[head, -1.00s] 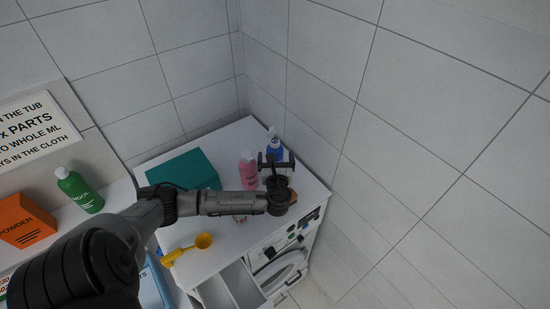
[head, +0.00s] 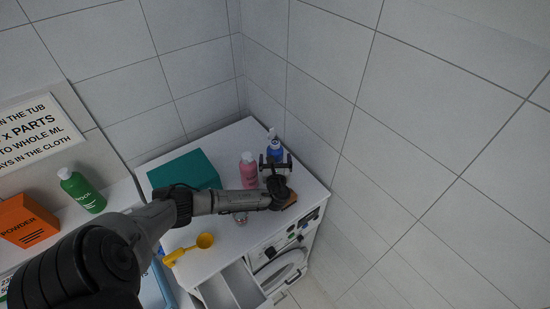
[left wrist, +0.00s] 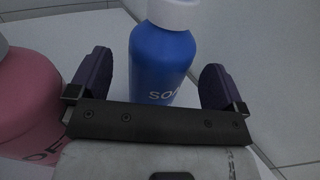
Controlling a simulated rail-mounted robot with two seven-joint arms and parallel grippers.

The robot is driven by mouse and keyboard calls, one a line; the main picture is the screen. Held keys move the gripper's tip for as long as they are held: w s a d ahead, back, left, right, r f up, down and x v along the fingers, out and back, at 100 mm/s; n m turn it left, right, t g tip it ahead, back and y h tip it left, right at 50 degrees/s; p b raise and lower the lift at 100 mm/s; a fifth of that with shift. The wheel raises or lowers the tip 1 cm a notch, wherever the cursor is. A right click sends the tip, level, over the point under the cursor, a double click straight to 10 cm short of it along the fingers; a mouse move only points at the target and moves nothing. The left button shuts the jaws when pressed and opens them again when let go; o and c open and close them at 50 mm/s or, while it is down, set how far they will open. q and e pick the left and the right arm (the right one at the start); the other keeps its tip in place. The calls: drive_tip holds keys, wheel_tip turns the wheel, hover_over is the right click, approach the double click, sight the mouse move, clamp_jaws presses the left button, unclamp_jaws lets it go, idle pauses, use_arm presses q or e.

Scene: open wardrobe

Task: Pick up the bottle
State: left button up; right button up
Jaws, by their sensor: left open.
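A blue bottle (head: 274,148) with a white top stands upright on the white washing machine top. In the left wrist view the blue bottle (left wrist: 162,62) shows between the two fingers, with part of a label reading "SO". My left gripper (head: 275,161) is open, its fingers on either side of the bottle. I cannot tell whether either finger touches it. A pink bottle (head: 249,171) stands to the left of the gripper and shows large at the left of the wrist view (left wrist: 28,100). My right gripper is not in view.
A teal box (head: 184,171) lies behind my arm on the machine top (head: 240,133). A yellow scoop (head: 190,249) lies in front of my arm, above an open drawer (head: 234,288). An orange powder box (head: 26,221) is far left. Tiled walls close off the back and right.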

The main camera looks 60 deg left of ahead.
sight(275, 150)
use_arm(q)
drive_tip(key=shift+x, duration=0.9)
drive_tip(key=shift+c, duration=0.2)
drive_tip(key=c, duration=1.1)
drive_tip(key=shift+c, duration=0.2)
drive_tip(key=shift+r, duration=0.5)
wheel_tip(275, 150, up, 3)
drive_tip(key=shift+f+b, duration=0.15)
drive_tip(key=shift+b, duration=0.15)
drive_tip(key=w+d+r+b, duration=0.2)
drive_tip(key=d+r, duration=0.5)
drive_tip(key=d, duration=0.4)
drive_tip(key=shift+w, duration=0.75)
